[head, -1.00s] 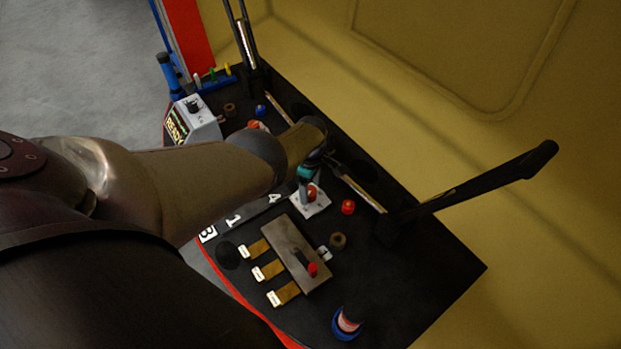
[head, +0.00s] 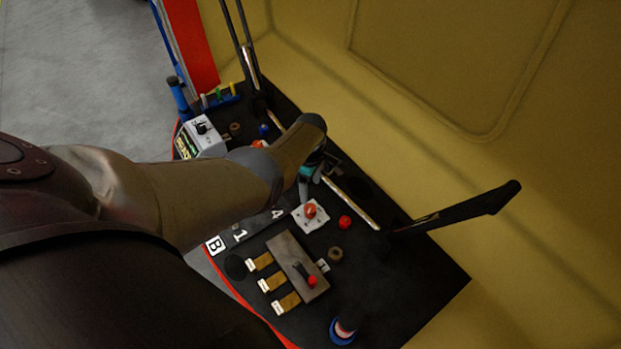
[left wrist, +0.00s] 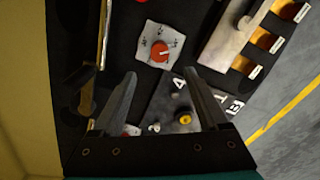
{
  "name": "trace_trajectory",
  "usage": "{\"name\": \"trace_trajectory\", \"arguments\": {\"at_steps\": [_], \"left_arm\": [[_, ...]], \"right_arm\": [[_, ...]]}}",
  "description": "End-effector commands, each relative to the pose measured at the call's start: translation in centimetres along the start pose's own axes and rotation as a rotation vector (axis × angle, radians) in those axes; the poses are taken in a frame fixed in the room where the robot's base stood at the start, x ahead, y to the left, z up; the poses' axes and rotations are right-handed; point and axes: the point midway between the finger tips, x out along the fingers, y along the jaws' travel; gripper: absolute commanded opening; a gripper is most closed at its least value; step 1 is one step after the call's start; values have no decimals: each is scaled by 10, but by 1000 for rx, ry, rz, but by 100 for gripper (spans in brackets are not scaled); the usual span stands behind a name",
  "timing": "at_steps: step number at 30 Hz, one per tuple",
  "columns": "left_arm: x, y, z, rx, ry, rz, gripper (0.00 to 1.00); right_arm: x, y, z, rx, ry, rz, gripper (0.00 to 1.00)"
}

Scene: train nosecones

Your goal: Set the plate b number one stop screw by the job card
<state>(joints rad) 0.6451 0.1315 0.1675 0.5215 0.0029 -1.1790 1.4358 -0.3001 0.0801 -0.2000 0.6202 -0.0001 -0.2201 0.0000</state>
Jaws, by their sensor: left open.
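Plate B is the dark plate (left wrist: 157,108) with white labels 4, 1 and B in the left wrist view. A yellow-topped screw (left wrist: 185,119) stands on it, seen between my fingers; I cannot tell whether it is the number one stop screw. The labels 1 and B (head: 213,245) also show in the head view, but my arm covers most of the plate. My left gripper (head: 304,190) is open and empty, above the board beside a white dial card with a red knob (head: 309,211). That knob (left wrist: 160,51) lies beyond my fingertips in the wrist view. No job card is readable.
A grey block with a red-tipped lever (head: 297,262) sits beside several brass tabs. A red button (head: 345,222), a brown ring (head: 335,254) and a blue-ringed button (head: 343,330) are nearby. A black lever (head: 455,212) rises at right. A grey display box (head: 204,137) stands at left.

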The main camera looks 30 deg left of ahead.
Motion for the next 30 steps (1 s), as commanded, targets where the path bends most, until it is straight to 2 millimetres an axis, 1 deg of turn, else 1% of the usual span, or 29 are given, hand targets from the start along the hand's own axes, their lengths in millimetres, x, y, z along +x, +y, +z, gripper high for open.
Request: {"name": "trace_trajectory", "arguments": {"at_steps": [1,3,10,15,30], "left_arm": [[-12,0,0,0,0,2,77],[-21,0,0,0,0,2,77],[-42,0,1,0,-1,0,77],[-47,0,0,0,-1,0,77],[-47,0,0,0,-1,0,77]], "right_arm": [[-11,0,-1,0,0,0,100],[-17,0,-2,0,0,0,100],[-32,0,-3,0,0,0,100],[-34,0,-3,0,0,0,100],[-34,0,-3,0,0,0,100]]}}
